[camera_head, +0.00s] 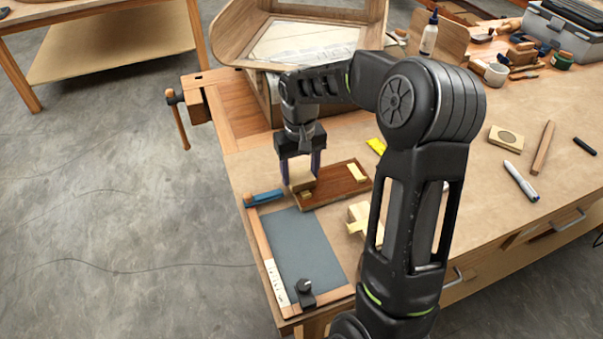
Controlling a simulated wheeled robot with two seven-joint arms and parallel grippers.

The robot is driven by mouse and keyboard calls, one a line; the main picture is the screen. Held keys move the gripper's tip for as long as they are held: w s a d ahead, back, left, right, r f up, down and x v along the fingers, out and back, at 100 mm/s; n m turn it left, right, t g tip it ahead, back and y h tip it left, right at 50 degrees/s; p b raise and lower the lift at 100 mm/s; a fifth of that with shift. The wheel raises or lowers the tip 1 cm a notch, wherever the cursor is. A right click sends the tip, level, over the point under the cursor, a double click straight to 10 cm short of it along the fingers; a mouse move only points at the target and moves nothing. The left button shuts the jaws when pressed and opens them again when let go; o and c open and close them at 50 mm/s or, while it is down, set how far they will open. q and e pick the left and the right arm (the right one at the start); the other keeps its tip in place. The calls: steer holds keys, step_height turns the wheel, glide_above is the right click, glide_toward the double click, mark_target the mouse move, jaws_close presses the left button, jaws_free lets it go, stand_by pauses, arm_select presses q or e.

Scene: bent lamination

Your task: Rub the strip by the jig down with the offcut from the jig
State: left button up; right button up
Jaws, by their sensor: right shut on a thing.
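My right gripper (301,172) points down over the left end of a reddish-brown wooden board (338,188) on the bench. It is shut on a pale wooden block (302,183), which looks like the offcut; its fingers stand on either side. I cannot tell whether the block touches the board. The jig and the strip cannot be told apart for certain. My left gripper is not in view.
A grey panel with a wooden edge (300,245) and a black knob (304,288) lies in front. A blue-handled tool (264,198) is at left, and a pale wooden piece (358,217) at right. A large curved wooden form (300,45) stands behind. Pens and blocks lie at right.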

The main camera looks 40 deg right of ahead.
steer(key=shift+w, duration=0.15)
stand_by(0.3)
steer(key=shift+s+a, duration=0.15)
steer(key=shift+s, duration=0.65)
steer(key=shift+r, duration=0.1)
steer(key=shift+r+p, duration=2)
steer(key=shift+r, duration=0.95)
